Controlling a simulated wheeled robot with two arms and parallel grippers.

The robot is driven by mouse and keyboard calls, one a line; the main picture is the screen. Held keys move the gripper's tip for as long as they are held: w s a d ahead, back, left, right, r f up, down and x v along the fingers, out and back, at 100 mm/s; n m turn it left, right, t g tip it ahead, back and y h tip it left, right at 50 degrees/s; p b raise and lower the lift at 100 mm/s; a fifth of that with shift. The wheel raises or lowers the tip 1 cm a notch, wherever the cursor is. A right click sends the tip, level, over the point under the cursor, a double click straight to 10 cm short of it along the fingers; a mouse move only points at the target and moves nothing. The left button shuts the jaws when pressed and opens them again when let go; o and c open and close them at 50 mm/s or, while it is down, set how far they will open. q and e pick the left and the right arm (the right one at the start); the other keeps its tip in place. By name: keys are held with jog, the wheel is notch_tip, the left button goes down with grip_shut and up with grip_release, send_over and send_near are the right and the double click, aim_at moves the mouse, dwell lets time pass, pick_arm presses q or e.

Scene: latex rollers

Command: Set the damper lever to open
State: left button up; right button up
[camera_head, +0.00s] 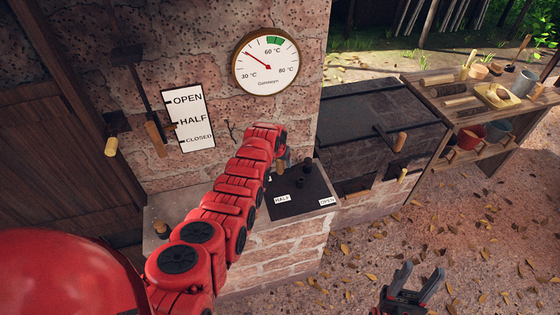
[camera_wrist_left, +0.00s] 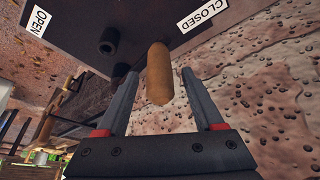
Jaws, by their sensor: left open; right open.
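A dark plate (camera_head: 313,196) with HALF and OPEN labels lies on the brick ledge in the head view. The left wrist view shows this plate (camera_wrist_left: 137,22) with OPEN at left and CLOSED at right. A rounded wooden handle (camera_wrist_left: 159,75) sticks out near CLOSED, between the spread fingers of my left gripper (camera_wrist_left: 160,80), with gaps at its sides. In the head view my left arm hides most of that gripper and the CLOSED end. My right gripper (camera_head: 407,278) is open and empty at the lower right, above the leaf-strewn ground.
A wall sign (camera_head: 190,118) reading OPEN, HALF, CLOSED hangs beside a wooden-handled rod (camera_head: 156,138). A round gauge (camera_head: 266,61) is above. A black peg (camera_wrist_left: 109,41) stands on the plate. A stove (camera_head: 375,125) and shelf (camera_head: 500,115) are at right.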

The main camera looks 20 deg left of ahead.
pick_arm(q)
grip_shut()
dwell(0.4)
dwell(1.1)
